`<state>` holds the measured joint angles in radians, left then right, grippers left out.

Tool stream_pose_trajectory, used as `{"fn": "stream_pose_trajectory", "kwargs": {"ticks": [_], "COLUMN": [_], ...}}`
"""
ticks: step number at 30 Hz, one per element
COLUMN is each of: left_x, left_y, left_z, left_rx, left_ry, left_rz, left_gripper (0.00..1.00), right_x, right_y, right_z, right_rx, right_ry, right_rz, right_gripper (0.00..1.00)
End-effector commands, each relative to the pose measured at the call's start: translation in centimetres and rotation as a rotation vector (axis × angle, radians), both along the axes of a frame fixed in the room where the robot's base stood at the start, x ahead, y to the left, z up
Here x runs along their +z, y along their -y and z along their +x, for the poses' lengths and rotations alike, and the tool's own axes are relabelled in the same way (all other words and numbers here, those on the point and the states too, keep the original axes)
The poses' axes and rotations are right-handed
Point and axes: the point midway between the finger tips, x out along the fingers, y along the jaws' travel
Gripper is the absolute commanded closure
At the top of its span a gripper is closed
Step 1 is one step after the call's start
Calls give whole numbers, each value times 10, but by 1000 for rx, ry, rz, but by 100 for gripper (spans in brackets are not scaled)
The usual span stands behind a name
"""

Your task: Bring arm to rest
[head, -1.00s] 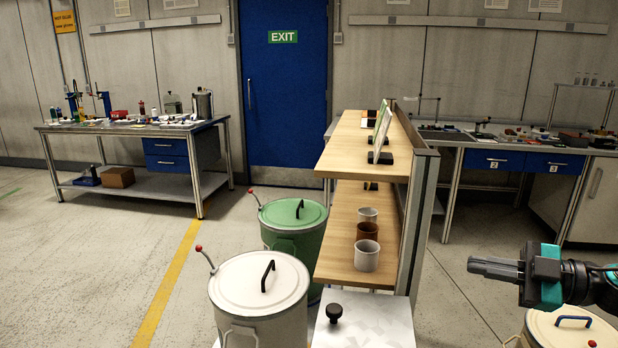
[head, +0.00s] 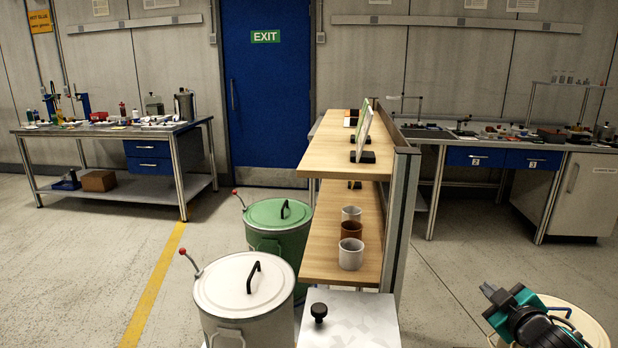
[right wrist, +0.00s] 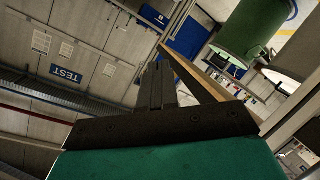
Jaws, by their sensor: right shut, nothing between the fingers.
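My right gripper (head: 494,292) is at the lower right of the head view, with a teal body and dark fingers. It is shut and empty, in front of a cream-lidded drum (head: 585,322) that it partly hides. In the right wrist view my shut fingers (right wrist: 160,85) point up the picture, with the teal body below them. The gripper appears apart from the shelf unit (head: 402,220) to its left. My left gripper is not in view.
A white drum (head: 222,285) and a green drum (head: 285,214) stand left of the wooden shelf (head: 328,252), which holds several cups. A workbench (head: 110,130) stands at the back left, a counter (head: 500,145) at the back right. Floor between shelf and counter is clear.

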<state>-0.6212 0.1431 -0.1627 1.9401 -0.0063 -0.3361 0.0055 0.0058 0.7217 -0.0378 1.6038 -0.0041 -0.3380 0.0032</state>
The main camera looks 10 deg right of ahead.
Motion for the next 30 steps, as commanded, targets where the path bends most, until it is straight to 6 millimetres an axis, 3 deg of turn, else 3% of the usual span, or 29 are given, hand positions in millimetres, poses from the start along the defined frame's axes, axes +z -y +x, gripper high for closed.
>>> {"fn": "stream_pose_trajectory", "kwargs": {"ticks": [1,6,10,15,18,21,30], "left_x": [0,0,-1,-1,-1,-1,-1], "left_y": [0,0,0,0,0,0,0], "left_z": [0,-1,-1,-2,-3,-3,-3], "left_rx": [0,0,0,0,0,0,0], "left_ry": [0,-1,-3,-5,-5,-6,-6], "left_rz": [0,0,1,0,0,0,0], "left_gripper": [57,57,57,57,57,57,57], "right_x": [-30,-104,-145,-169,-172,-173,-173], "right_y": [-26,-108,-172,-240,-265,-277,-279], "right_z": [-15,-71,-125,-191,-216,-229,-232], "right_rx": [24,79,98,88,72,62,59], "right_ry": [-39,-147,-226,-305,-332,-346,-348], "right_rz": [51,215,361,538,612,648,657], "right_gripper": [100,100,100,100,100,100,100]}}
